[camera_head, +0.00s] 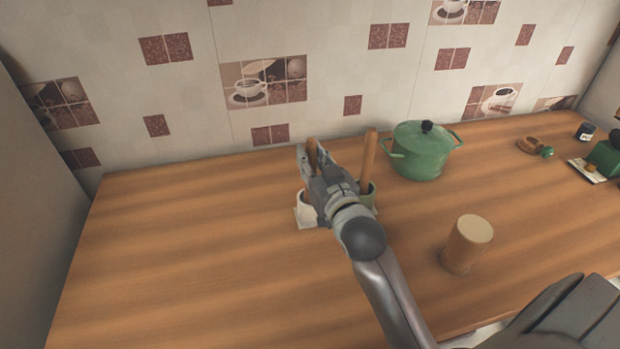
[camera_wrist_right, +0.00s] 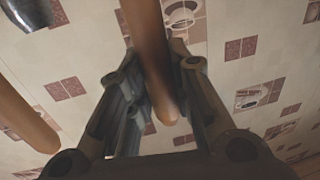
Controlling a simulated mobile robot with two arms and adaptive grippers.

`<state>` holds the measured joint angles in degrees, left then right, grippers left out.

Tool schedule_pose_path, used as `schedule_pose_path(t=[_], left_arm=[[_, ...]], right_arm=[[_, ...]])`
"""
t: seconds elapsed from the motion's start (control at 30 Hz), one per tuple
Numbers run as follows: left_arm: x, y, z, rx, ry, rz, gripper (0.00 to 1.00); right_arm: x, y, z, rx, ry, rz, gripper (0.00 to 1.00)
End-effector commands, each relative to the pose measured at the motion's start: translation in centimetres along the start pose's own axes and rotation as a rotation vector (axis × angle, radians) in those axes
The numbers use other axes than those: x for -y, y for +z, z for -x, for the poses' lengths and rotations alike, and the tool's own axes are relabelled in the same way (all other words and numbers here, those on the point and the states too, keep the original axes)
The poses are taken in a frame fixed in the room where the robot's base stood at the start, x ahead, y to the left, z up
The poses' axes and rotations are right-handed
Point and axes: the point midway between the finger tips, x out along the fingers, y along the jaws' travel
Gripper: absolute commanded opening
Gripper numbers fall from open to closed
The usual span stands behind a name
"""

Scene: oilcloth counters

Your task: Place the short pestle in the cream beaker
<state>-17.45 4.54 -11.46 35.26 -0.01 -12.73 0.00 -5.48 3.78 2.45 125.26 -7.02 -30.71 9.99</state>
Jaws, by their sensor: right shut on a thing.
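My right gripper (camera_head: 311,163) is shut on a brown wooden pestle (camera_head: 312,152), whose top shows between the fingers. In the right wrist view the pestle (camera_wrist_right: 152,55) lies between both fingers. A cream beaker (camera_head: 305,208) stands on the counter under the gripper, partly covered by it. The pestle's lower end is hidden in the head view, so I cannot tell whether it is inside the beaker. A longer wooden pestle (camera_head: 369,158) stands upright in a green beaker (camera_head: 368,196) just to the right. My left gripper is not in view.
A green lidded pot (camera_head: 420,155) stands behind on the right. A wooden cylinder (camera_head: 466,245) stands nearer the front. Small items, including a brown-and-green one (camera_head: 534,146), lie far right. The wooden counter (camera_head: 190,250) is clear on the left.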

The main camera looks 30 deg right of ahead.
Motion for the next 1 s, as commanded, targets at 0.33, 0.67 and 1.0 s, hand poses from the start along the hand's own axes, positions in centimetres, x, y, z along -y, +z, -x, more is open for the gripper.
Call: schedule_pose_path(t=[0.33, 0.67, 1.0], left_arm=[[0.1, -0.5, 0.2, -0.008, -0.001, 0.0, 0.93], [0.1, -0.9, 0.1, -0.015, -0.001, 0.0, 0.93], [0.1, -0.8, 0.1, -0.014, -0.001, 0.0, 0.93]], right_arm=[[0.0, 4.0, 0.0, 0.0, 0.001, -0.002, 0.0], [0.0, 4.5, 0.0, -0.003, 0.0, -0.001, 0.0], [0.0, 4.7, 0.0, -0.002, 0.0, -0.001, 0.42]])
